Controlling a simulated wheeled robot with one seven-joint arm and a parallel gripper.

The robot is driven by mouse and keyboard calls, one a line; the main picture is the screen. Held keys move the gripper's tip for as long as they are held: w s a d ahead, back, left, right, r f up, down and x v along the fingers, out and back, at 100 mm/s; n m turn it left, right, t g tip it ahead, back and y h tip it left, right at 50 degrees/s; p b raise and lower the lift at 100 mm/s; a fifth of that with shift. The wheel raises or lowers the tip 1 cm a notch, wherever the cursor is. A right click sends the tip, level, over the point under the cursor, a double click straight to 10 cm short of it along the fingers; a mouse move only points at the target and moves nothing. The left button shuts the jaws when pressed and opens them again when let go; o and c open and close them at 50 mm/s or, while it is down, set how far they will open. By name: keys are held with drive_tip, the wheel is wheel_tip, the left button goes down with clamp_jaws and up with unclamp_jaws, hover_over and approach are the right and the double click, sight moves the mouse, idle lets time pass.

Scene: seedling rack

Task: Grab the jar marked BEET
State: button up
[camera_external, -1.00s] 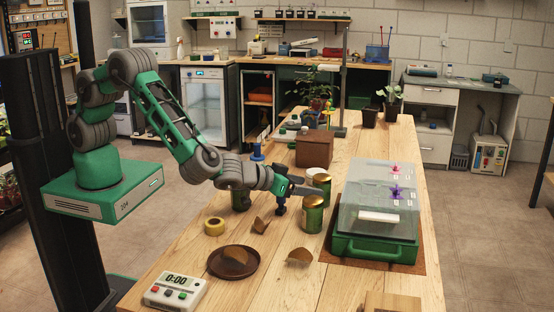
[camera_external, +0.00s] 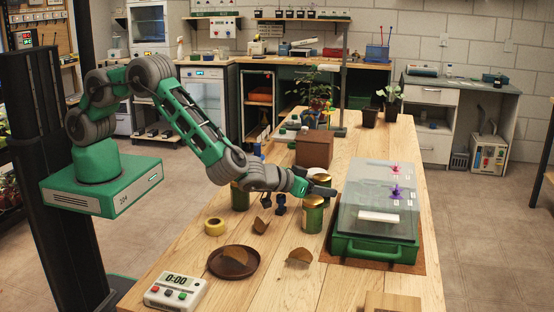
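Several green jars with gold lids stand on the wooden table. One jar (camera_external: 313,218) is just below my gripper in the picture, with its lid partly covered by it. Another jar (camera_external: 240,198) stands to the left, partly behind my arm. A further jar (camera_external: 320,171) stands behind my gripper, mostly hidden. The labels are too small to read, so I cannot tell which is marked BEET. My gripper (camera_external: 326,185) points right, at about lid height among the two right-hand jars. Its fingers are too small and overlapped to show whether they are open or hold anything.
A clear-lidded green propagator (camera_external: 375,246) stands close to the right. A brown box (camera_external: 314,148) is behind. A yellow tape roll (camera_external: 214,226), a brown dish (camera_external: 216,267), pot shards (camera_external: 299,257) and a timer (camera_external: 175,291) are in front. The front middle of the table is mostly clear.

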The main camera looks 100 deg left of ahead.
drive_tip(key=c, duration=0.9)
